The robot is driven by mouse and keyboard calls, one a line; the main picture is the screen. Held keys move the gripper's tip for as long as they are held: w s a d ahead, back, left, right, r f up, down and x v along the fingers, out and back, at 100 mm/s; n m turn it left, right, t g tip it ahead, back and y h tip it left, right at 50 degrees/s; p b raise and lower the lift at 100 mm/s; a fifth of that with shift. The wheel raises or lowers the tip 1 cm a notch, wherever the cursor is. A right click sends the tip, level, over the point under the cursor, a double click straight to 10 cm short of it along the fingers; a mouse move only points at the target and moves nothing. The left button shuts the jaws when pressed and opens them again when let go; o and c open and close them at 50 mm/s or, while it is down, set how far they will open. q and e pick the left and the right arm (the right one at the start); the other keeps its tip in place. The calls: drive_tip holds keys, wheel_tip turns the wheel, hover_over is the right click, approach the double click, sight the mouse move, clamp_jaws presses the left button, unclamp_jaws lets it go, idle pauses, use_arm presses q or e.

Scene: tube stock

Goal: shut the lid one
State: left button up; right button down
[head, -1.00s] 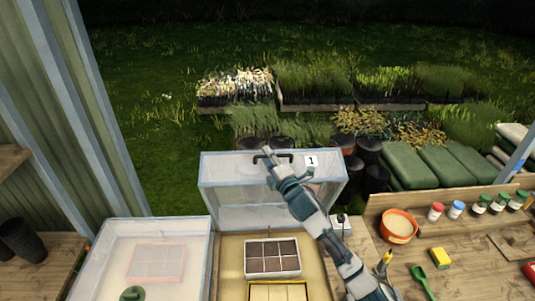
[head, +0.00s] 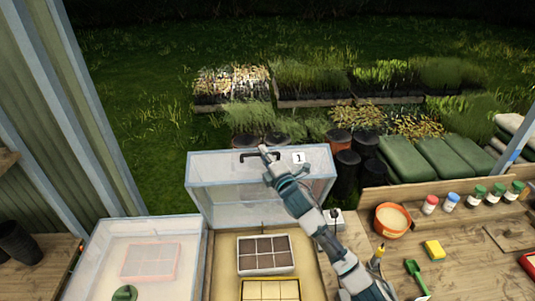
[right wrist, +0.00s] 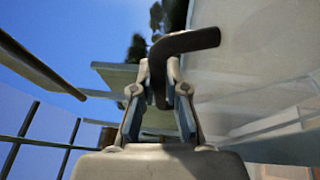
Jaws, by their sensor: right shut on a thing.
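Lid one (head: 225,180) is a clear panel with a pale frame and a white label "1" (head: 299,157). It stands raised at the back of an open box (head: 222,262). Its black bar handle (head: 248,157) is near the top edge, and the handle also shows in the right wrist view (right wrist: 190,42). My right gripper (head: 265,152) is shut on the right part of this handle. In the right wrist view its fingers (right wrist: 160,98) close around the bent dark bar. My left gripper is not in view.
The open box holds a dark-celled tray (head: 265,254) and a yellow tray (head: 270,290). A neighbouring box (head: 100,240) on the left has its clear cover down, with a green knob (head: 125,293). An orange pot (head: 392,220), bottles, sponge (head: 434,249) and green scoop (head: 416,275) occupy the right bench.

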use_arm(q)
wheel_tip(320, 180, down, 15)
drive_tip(key=b, duration=1.5)
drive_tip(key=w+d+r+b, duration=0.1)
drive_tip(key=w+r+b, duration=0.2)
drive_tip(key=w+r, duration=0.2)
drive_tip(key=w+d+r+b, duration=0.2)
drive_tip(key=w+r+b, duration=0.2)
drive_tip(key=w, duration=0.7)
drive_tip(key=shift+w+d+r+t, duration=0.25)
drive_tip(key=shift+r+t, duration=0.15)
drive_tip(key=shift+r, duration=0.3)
use_arm(e)
drive_tip(key=s+f+n+t+y, duration=0.1)
drive_tip(key=s+f, duration=0.4)
drive_tip(key=s, duration=0.4)
drive_tip(key=s+f+n+t+y, duration=0.1)
drive_tip(key=s+f+n+y, duration=0.1)
drive_tip(key=s+f, duration=0.4)
drive_tip(key=s+a+f+n+t+y, duration=0.1)
drive_tip(key=s+f, duration=0.5)
drive_tip(key=s, duration=0.6)
drive_tip(key=shift+s+n+t+y, duration=0.2)
drive_tip(key=shift+n+t+y, duration=0.2)
drive_tip(key=shift+t+y, duration=0.25)
drive_tip(key=shift+r, duration=0.1)
